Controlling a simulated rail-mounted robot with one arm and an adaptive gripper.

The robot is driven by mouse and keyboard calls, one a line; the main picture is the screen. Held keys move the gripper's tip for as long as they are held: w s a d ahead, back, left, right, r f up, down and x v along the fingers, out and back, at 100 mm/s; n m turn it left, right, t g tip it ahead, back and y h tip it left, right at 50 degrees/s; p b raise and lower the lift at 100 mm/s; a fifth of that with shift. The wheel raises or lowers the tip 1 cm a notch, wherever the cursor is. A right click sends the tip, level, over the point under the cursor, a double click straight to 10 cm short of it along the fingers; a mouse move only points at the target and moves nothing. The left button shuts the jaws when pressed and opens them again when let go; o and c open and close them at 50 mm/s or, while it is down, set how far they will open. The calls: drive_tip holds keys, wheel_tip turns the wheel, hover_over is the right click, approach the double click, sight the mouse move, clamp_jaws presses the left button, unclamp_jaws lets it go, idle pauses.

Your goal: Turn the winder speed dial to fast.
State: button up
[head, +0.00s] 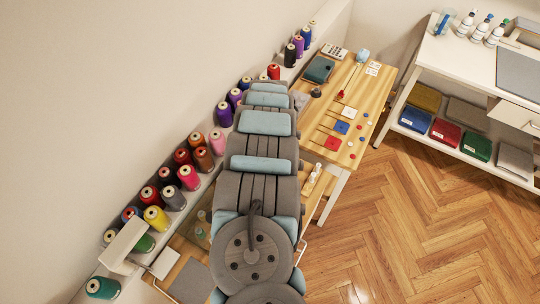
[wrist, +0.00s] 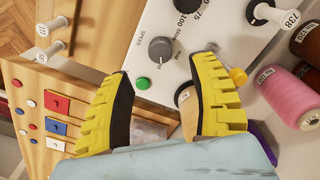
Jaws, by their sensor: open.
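The winder's white panel (wrist: 150,19) fills the top middle of the wrist view. A round grey dial (wrist: 161,49) sits on it, beside the printed word SPEED, and has a light pointer mark. Other small lettering by the dial is too small to read. My gripper (wrist: 163,68) is open and empty, with its yellow and black fingers apart on either side of the dial in the picture. I cannot tell whether either finger touches it. In the head view my arm hides the gripper and the dial.
A green button (wrist: 143,83) and a second dark knob (wrist: 187,5) with numbers 75 and 100 are on the panel. A yellow-orange knob (wrist: 238,76) is by the right finger. A wooden table (head: 372,110) carries coloured squares and buttons.

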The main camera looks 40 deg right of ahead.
drive_tip(key=shift+r, duration=2.3)
